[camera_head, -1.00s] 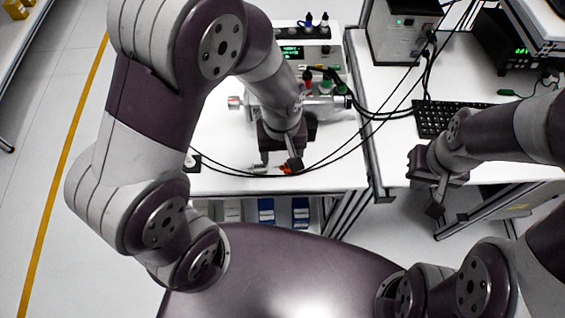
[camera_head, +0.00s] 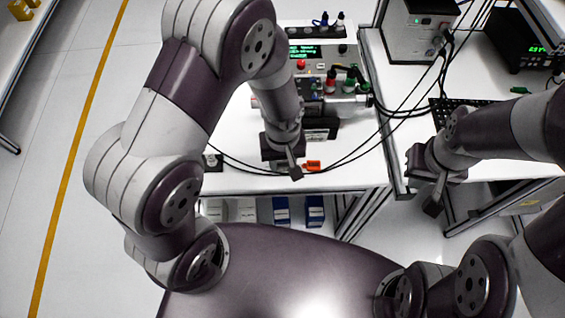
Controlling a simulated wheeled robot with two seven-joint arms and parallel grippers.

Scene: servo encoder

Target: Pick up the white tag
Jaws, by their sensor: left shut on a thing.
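My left gripper (camera_head: 294,172) is low over the front part of the white bench (camera_head: 235,182), fingers pointing down. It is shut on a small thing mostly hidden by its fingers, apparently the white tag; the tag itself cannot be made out. A small orange piece (camera_head: 313,165) lies on the bench just right of the fingertips. My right gripper (camera_head: 433,205) hangs in front of the right bench, away from the tags. No object shows in it, and its finger gap cannot be judged.
An instrument with a green display (camera_head: 304,50) and cabled plugs stands behind my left gripper. Black cables (camera_head: 358,152) loop across the bench near it. A small dark block (camera_head: 213,160) is at left. A keyboard (camera_head: 455,108) lies on the right bench.

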